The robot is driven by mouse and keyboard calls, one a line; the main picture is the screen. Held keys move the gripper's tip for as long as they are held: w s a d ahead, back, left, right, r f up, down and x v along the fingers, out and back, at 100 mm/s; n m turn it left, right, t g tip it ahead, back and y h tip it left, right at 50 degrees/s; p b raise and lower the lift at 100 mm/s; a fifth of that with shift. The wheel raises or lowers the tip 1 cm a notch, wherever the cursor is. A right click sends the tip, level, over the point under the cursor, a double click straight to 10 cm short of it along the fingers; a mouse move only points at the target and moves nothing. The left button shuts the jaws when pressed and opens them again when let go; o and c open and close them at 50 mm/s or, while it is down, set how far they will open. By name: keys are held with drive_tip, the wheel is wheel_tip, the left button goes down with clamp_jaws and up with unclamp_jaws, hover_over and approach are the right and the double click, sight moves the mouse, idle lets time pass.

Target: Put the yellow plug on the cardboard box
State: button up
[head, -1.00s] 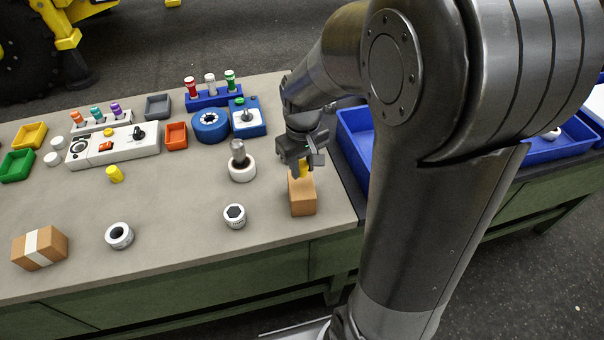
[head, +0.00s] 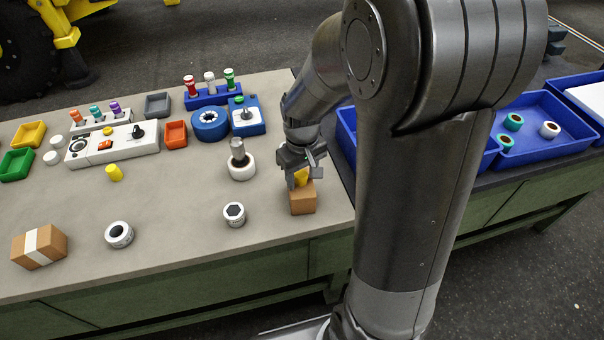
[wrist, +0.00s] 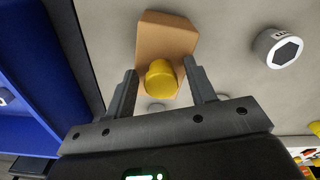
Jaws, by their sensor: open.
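A yellow plug (head: 301,178) stands at the top of the plain cardboard box (head: 303,202) near the bench's right edge. In the wrist view the plug (wrist: 160,80) sits between the two fingers, with the box (wrist: 166,38) behind it. My gripper (head: 299,172) is open around the plug, with a gap visible on each side in the wrist view (wrist: 163,90). The plug's contact with the box top is partly hidden. A second yellow plug (head: 114,173) stands on the bench to the left.
A taped cardboard box (head: 40,247) lies front left. A white hex-holed part (head: 234,214) and a white ring with a grey peg (head: 241,166) stand left of my gripper. Blue bins (head: 545,150) are on the right.

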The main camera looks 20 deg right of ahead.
sight(302, 175)
wheel_tip(302, 175, up, 12)
drive_tip(key=s+r+m+t, duration=0.1)
drive_tip(key=s+r+t, duration=0.1)
drive_tip(key=s, duration=0.5)
drive_tip(key=s+r+m+t, duration=0.2)
drive_tip(key=s+r, duration=0.3)
drive_tip(key=s, duration=0.3)
drive_tip(key=shift+d+r+m+t, duration=0.15)
drive_tip(key=shift+d+m+t, duration=0.25)
drive_tip(key=shift+t, duration=0.4)
